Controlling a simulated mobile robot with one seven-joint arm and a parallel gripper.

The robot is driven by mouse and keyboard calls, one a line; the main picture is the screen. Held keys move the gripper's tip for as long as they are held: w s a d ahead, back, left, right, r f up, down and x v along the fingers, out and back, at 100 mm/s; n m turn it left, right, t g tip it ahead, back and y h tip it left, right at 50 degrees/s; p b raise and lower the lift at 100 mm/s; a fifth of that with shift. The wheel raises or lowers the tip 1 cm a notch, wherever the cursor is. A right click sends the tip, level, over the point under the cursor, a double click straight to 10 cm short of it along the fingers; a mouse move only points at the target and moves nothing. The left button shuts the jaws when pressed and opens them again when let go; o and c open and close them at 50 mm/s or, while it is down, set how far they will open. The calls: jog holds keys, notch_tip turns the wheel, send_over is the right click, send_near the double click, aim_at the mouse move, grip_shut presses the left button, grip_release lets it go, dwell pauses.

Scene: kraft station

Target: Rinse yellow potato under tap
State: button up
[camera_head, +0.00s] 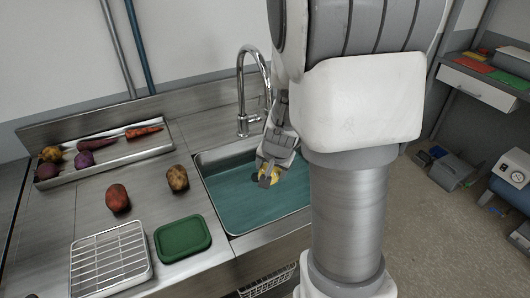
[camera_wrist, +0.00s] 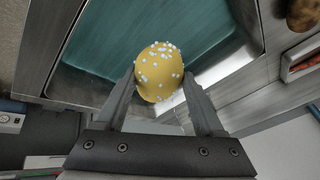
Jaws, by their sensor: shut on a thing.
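The yellow potato (camera_wrist: 158,72) is between the two fingers of my gripper (camera_wrist: 160,92) in the wrist view, with several small white droplet-like dots on its surface. My gripper is shut on it. In the head view, my gripper (camera_head: 268,178) holds the potato (camera_head: 270,174) over the sink basin (camera_head: 235,213), which has a teal floor or water. The chrome tap (camera_head: 243,78) arches above the back edge of the sink, close to my gripper. My arm hides part of the sink's right side. I cannot see a water stream clearly.
A brown potato (camera_head: 177,178) and a reddish potato (camera_head: 118,198) lie on the counter left of the sink. A green lid or board (camera_head: 183,238) and a wire rack (camera_head: 108,266) lie in front. A metal tray (camera_head: 115,157) with several vegetables stands behind.

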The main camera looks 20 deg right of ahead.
jog(key=s+r+p, duration=0.1)
jog(key=s+a+r+p, duration=0.1)
jog(key=p, duration=0.1)
jog(key=shift+s+r, duration=0.35)
jog(key=shift+r, duration=0.05)
jog(key=shift+s+a+r+p, duration=0.3)
jog(key=shift+s+p, duration=0.1)
jog(key=shift+s, duration=0.1)
jog(key=shift+s+a+r+p, duration=0.15)
jog(key=shift+s+r+p, duration=0.2)
jog(key=shift+s, duration=0.15)
jog(key=shift+w, duration=0.1)
